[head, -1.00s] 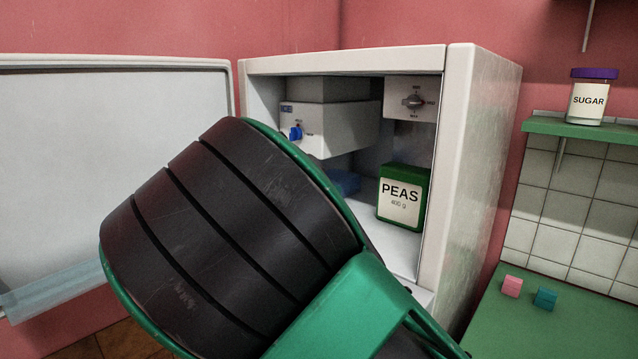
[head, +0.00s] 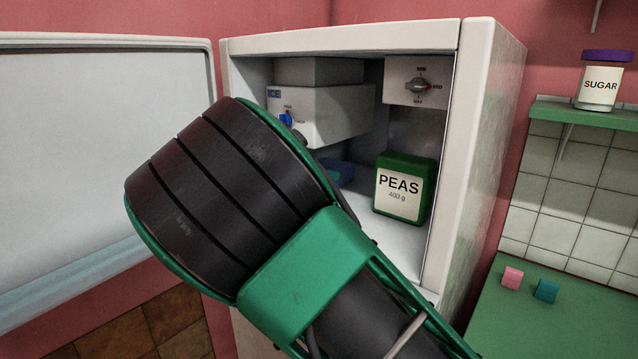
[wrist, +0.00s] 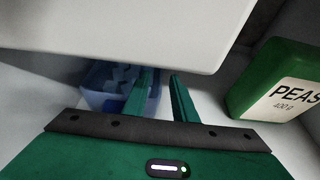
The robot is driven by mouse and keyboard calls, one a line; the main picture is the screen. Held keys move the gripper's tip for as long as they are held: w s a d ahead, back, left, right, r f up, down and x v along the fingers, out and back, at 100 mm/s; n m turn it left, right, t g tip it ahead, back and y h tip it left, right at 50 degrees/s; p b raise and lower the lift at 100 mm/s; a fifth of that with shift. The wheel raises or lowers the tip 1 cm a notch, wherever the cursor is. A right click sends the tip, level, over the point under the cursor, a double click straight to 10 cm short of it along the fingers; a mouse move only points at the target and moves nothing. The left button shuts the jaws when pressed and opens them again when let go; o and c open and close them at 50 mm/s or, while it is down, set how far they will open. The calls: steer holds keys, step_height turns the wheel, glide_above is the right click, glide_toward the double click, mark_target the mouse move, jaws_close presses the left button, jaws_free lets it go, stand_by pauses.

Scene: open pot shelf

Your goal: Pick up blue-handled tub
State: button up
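A translucent blue tub (wrist: 100,100) with pale blue pieces in it sits on the freezer floor, under the white ice box, in the wrist view. In the head view a small blue part of it (head: 342,171) shows behind my arm; the rest is hidden. My gripper (wrist: 161,75) is open, its two green fingers apart with nothing seen gripped between them. The left finger overlaps the tub's right side in the picture; the right finger is clear to its right. I cannot tell whether a finger touches the tub, and its handle is not clear.
The white ice box (head: 335,115) with a blue knob hangs close above. A green PEAS box (head: 405,188) stands to the right on the freezer floor (head: 395,240). The open door (head: 100,150) is at the left. A sugar jar (head: 601,80) stands on a shelf outside.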

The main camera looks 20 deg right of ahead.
steer(key=x, duration=0.3)
steer(key=shift+d+f, duration=0.15)
steer(key=shift+f, duration=0.05)
jaws_close()
steer(key=shift+d+r, duration=0.1)
steer(key=shift+r, duration=0.1)
